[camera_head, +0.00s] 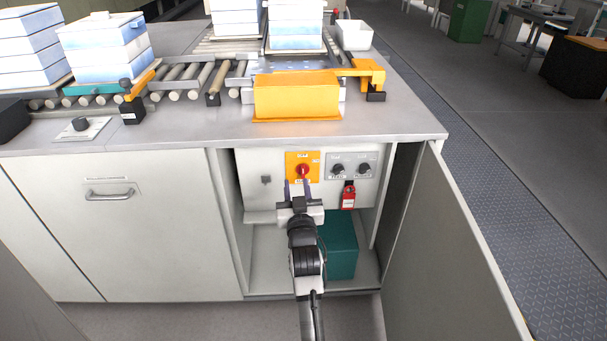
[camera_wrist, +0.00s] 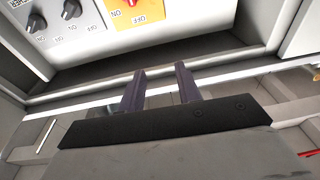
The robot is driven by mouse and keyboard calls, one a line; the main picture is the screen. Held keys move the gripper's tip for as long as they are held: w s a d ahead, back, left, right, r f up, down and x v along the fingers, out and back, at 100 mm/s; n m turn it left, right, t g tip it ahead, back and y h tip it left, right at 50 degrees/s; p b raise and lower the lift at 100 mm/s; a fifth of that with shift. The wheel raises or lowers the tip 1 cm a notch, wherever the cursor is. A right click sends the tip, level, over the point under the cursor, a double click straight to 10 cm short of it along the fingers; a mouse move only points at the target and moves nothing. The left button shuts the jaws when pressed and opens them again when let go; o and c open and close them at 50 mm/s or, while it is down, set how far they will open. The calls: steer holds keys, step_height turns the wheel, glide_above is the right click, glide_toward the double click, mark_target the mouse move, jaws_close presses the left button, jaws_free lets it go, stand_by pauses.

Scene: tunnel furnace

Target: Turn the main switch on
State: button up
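The main switch (camera_head: 302,170) is a red rotary knob on a yellow plate with OFF and ON labels. It sits on a light panel inside the open cabinet. In the wrist view, the yellow plate (camera_wrist: 140,15) is at the top edge, with only the lower end of the red knob showing. My gripper (camera_head: 298,184) is in front of the panel, just below the switch in the head view. In the wrist view its two fingers (camera_wrist: 160,80) stand apart with nothing between them. Neither finger visibly touches the knob.
Two black knobs (camera_head: 350,169) are right of the switch, with a red padlock-like tag (camera_head: 348,196) below them. A teal box (camera_head: 341,246) stands in the cabinet. The cabinet door (camera_head: 450,255) is open at right. The worktop (camera_head: 190,128) overhangs the panel.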

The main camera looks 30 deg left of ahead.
mark_target(303, 171)
step_height(303, 171, down, 7)
steer(key=w+d+h, duration=0.2)
steer(key=shift+m+g, duration=0.3)
steer(key=shift+m, duration=0.1)
steer(key=x, duration=1.3)
steer(key=shift+a+r+p, duration=0.25)
steer(key=shift+r+p, duration=0.1)
steer(key=shift+p, duration=0.05)
jaws_close()
